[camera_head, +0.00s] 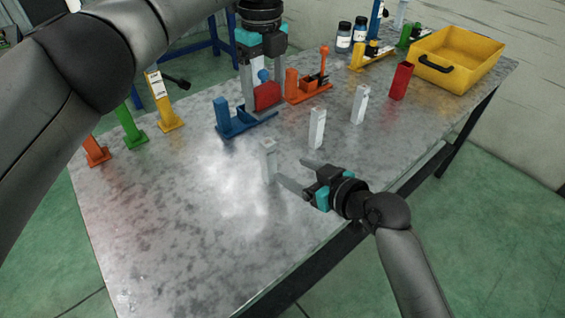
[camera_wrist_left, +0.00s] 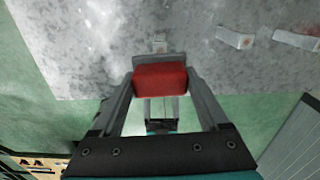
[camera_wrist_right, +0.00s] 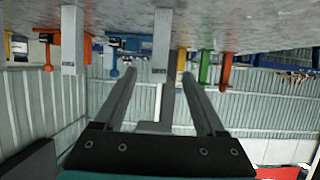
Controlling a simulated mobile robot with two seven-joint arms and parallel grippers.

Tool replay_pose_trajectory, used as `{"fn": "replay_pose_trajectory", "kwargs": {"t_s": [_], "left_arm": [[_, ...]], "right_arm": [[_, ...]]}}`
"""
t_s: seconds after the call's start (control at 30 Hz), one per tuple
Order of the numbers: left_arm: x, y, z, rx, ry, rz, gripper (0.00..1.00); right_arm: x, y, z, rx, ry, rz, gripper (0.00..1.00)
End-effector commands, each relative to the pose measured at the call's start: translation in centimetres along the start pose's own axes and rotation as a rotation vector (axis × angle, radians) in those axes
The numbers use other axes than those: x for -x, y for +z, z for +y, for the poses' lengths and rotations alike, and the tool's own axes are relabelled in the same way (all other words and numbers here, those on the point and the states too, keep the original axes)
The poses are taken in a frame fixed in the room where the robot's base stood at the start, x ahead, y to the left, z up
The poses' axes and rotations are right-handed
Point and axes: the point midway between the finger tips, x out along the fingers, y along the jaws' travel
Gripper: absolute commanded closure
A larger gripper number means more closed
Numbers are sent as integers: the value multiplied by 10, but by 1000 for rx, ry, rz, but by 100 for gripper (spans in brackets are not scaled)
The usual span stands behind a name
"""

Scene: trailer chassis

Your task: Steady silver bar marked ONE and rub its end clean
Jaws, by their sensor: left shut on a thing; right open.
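Three silver bars stand upright on the metal table. The nearest silver bar (camera_head: 268,160) is just beyond the fingertips of my right gripper (camera_head: 292,171), which is open and low over the table. In the right wrist view this bar (camera_wrist_right: 162,42) lies in line with the gap between the fingers; its small label is too small to read.
A blue stand (camera_head: 240,122) and an orange stand (camera_head: 308,92) are near my left gripper. Yellow, green and orange uprights line the left edge. A red upright holder (camera_head: 401,81) and a yellow bin (camera_head: 455,60) stand at the right. The table's near left area is clear.

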Motion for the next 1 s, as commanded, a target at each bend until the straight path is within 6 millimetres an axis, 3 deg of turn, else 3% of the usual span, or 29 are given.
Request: {"fn": "replay_pose_trajectory", "kwargs": {"t_s": [0.6,1.0], "left_arm": [[0,0,0,0,-1,0,87],[0,0,0,0,-1,0,87]], "right_arm": [[-85,0,0,-3,-1,-1,28],[-110,1,0,-1,0,-3,28]]}}
